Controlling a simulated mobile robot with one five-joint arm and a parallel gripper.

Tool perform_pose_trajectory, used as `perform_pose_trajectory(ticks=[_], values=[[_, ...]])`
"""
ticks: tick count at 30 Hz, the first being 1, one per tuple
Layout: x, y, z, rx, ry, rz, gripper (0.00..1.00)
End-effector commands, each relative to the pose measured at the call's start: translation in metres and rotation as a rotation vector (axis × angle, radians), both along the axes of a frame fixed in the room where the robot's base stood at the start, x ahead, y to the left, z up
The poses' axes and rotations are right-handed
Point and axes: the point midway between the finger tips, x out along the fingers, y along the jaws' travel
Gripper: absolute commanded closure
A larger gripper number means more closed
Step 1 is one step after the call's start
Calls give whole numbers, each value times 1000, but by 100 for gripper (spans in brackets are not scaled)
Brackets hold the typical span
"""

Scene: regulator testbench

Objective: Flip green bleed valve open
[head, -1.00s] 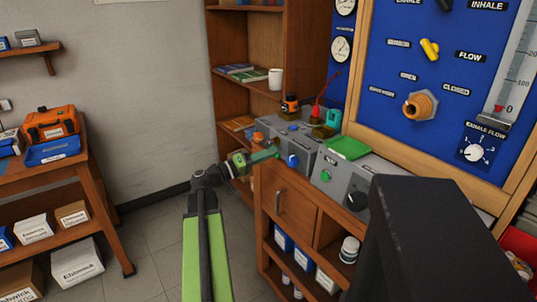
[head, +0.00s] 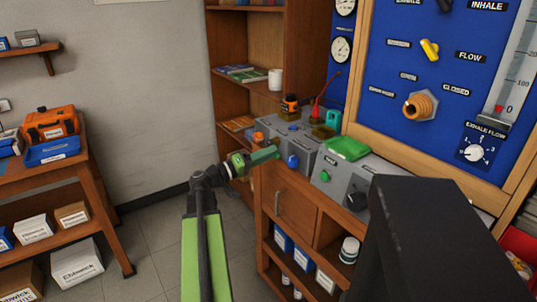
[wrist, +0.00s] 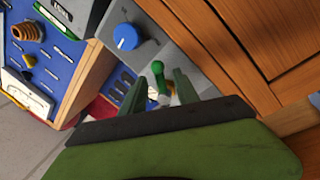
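The green bleed valve is a small toggle with a green rounded tip (wrist: 157,69) and a pale stem, seen in the wrist view on the grey box's front face. My gripper (wrist: 158,84) is open, with one green finger on each side of the toggle in that view. I cannot tell whether either finger touches it. In the head view my gripper (head: 265,155) is at the left front of the grey box (head: 301,153) and hides the toggle.
A blue knob (wrist: 126,37) is close to the toggle on the same face; it also shows in the head view (head: 293,161). A second grey box (head: 340,184) with a green tray (head: 347,148) stands to the right. A wooden cabinet (head: 290,212) is below. Open floor lies left.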

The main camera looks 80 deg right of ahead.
Motion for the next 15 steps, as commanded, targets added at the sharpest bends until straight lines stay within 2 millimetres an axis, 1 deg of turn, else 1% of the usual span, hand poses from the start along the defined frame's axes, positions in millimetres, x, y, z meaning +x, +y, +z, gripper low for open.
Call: perform_pose_trajectory(ticks=[2,5,12,15], values=[[9,7,-3,-1,0,2,63],[28,20,-8,0,0,4,63],[84,60,-19,1,0,5,63],[104,74,-22,0,0,4,63]])
